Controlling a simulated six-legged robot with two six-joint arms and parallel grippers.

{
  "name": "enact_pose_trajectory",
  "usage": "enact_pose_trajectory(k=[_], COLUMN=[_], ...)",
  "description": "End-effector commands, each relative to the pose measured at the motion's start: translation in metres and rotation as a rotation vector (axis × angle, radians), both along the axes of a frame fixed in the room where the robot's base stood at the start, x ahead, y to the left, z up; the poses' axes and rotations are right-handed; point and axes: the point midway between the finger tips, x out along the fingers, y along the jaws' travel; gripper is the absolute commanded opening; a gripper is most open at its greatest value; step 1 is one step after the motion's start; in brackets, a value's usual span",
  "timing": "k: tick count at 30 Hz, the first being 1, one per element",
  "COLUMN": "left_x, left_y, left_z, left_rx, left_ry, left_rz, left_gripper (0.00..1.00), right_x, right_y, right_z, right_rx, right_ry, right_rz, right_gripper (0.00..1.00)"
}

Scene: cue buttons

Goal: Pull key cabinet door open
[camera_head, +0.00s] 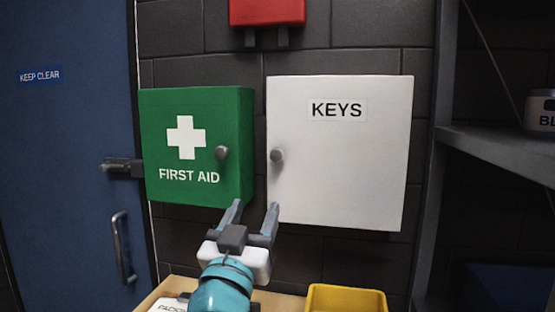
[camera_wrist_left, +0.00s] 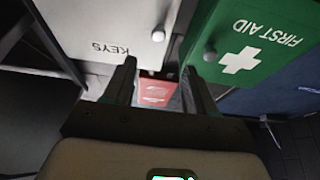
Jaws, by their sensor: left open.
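The white key cabinet (camera_head: 340,165) hangs on the dark block wall, its door labelled KEYS and shut. Its round grey knob (camera_head: 277,155) is near the door's left edge. My right gripper is out of view.
A green first aid cabinet (camera_head: 197,185) with its own knob (camera_head: 221,152) hangs close on the left. A red box (camera_head: 267,11) is above. A yellow bin (camera_head: 346,298) is below. A blue door (camera_head: 65,160) stands left and a grey shelf (camera_head: 500,152) right.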

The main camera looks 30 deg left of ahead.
Motion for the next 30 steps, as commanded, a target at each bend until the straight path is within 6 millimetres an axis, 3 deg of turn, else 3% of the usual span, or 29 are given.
enact_pose_trajectory(k=[7, 21, 30], left_x=[0.019, 0.114, 0.14], left_y=[0.005, 0.029, 0.036], left_z=[0.013, 0.054, 0.063], left_rx=[0.0, 0.0, 0.001], left_ry=[-0.001, 0.0, -0.002], left_rz=[0.001, 0.0, 0.0], left_gripper=[0.56, 0.56, 0.56], right_x=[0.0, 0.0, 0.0], right_y=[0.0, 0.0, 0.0], right_z=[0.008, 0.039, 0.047], right_rx=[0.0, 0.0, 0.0], right_ry=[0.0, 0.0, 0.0], right_rz=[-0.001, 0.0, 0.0], right_gripper=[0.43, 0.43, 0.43])
